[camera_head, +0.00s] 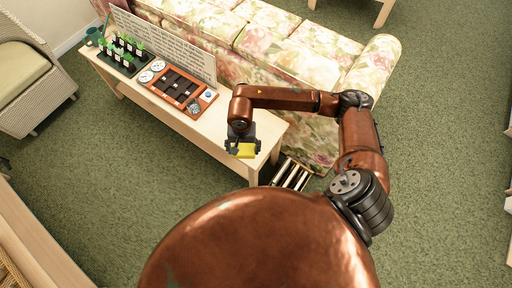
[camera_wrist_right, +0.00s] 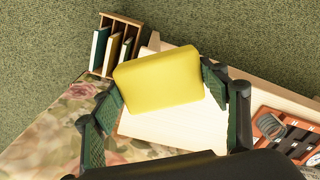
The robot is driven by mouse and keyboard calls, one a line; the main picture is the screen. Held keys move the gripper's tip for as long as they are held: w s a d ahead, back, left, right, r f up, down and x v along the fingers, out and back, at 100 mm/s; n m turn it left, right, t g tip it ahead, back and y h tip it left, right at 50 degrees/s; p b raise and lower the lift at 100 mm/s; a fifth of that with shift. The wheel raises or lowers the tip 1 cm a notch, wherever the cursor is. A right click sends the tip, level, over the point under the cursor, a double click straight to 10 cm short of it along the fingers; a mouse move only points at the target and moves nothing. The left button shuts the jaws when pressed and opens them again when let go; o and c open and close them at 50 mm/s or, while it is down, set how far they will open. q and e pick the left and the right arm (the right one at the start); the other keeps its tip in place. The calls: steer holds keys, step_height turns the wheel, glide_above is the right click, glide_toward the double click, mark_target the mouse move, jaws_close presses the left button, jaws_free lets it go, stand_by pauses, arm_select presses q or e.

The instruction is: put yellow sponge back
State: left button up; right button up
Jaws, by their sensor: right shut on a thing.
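The yellow sponge (camera_wrist_right: 158,80) is a rounded block held between the two fingers of my right gripper (camera_wrist_right: 165,90) in the right wrist view. In the head view the sponge (camera_head: 243,151) shows just below the right gripper (camera_head: 242,146), over the right end of the pale wooden table (camera_head: 223,133). The gripper is shut on the sponge. I cannot tell the exact height of the sponge above the table. My left gripper is not in view.
On the table are an orange-brown tray (camera_head: 208,97) with dark compartments, white dials (camera_head: 158,66), a black rack of small plants (camera_head: 119,64) and a text board (camera_head: 168,47). A floral sofa (camera_head: 285,60) stands behind. A small wooden book rack (camera_wrist_right: 109,48) is on the floor beside the table.

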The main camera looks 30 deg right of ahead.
mark_target(246, 157)
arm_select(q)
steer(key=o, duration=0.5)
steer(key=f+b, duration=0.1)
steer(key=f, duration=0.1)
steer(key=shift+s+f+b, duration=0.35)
arm_select(e)
step_height(246, 157, down, 7)
steer(key=m, duration=0.2)
steer(key=w+d+f, duration=0.2)
steer(key=d+f, duration=0.1)
steer(key=w+d+f+b, duration=0.1)
steer(key=w+d+f, duration=0.2)
steer(key=d, duration=0.1)
steer(key=w+d+f+b, duration=0.1)
steer(key=w+d+f, duration=0.1)
steer(key=d+f, duration=0.1)
steer(key=shift+w+d+f, duration=0.25)
steer(key=shift+w+d, duration=0.05)
steer(key=shift+d, duration=0.15)
steer(key=shift+w+d+f+b, duration=0.1)
steer(key=shift+d+f+b, duration=0.1)
steer(key=shift+f, duration=0.75)
steer(key=shift+w+d+f+b, duration=0.1)
steer(key=shift+f+b, duration=0.1)
steer(key=shift+f, duration=0.75)
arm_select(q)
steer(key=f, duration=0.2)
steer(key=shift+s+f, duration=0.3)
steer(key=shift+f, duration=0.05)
